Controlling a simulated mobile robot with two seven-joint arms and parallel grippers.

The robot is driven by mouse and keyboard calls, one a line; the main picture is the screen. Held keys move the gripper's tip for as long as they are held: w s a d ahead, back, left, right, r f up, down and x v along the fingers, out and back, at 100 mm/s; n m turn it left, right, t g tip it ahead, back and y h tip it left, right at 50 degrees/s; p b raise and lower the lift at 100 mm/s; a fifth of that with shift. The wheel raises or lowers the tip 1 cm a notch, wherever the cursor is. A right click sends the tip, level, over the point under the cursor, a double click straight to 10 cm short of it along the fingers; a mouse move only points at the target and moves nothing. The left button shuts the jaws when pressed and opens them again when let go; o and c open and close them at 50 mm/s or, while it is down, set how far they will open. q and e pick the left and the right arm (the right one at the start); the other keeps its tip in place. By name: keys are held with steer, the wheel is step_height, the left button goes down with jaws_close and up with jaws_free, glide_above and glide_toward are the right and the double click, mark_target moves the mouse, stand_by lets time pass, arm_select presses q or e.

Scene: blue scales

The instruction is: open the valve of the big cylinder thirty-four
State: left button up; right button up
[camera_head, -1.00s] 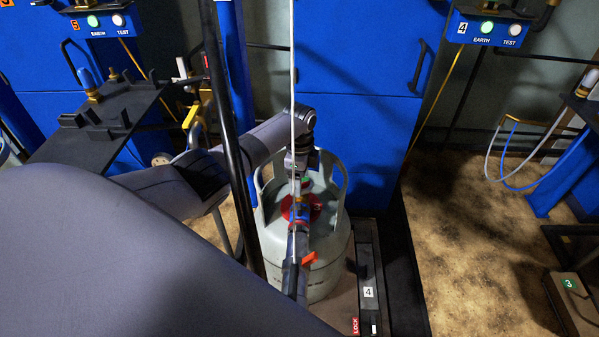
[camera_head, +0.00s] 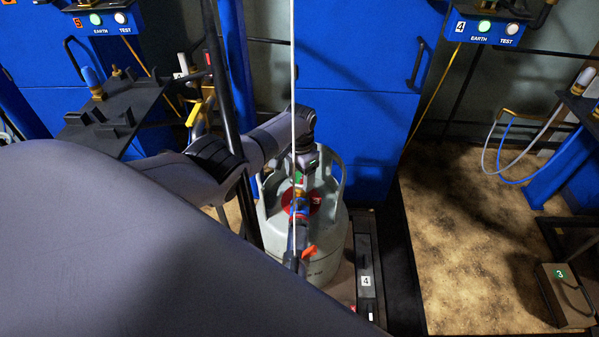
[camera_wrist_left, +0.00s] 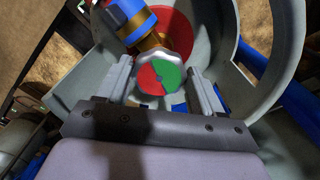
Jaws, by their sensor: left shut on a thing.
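The big grey gas cylinder (camera_head: 325,262) stands upright on a scale, with a red collar (camera_head: 317,201) under its valve; only part of a number shows on the collar. The valve's handwheel (camera_wrist_left: 158,78) has a half red, half green face in the left wrist view. My left gripper (camera_head: 299,186) comes down from above onto the valve. Its fingers (camera_wrist_left: 163,88) are on both sides of the handwheel, shut on it. A blue and brass connector (camera_wrist_left: 135,20) is joined to the valve beside the handwheel. My right gripper is not in view.
A filling hose with a red lever (camera_head: 309,251) hangs in front of the cylinder. A dark upright pole (camera_head: 233,130) stands to its left. The scale's post is marked 4 (camera_head: 366,281). Blue cabinets (camera_head: 355,130) stand behind.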

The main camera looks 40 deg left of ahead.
arm_select(q)
steer(key=n, duration=0.4)
steer(key=shift+d+n, duration=0.15)
steer(key=shift+n, duration=0.25)
steer(key=n, duration=0.4)
steer(key=shift+d+p, duration=0.1)
steer(key=shift+p, duration=0.25)
steer(key=n, duration=0.5)
steer(key=shift+w, duration=0.1)
steer(key=n, duration=0.4)
steer(key=shift+w+d+n, duration=0.1)
steer(key=shift+n, duration=0.6)
steer(key=o, duration=1)
steer(key=shift+o, duration=0.2)
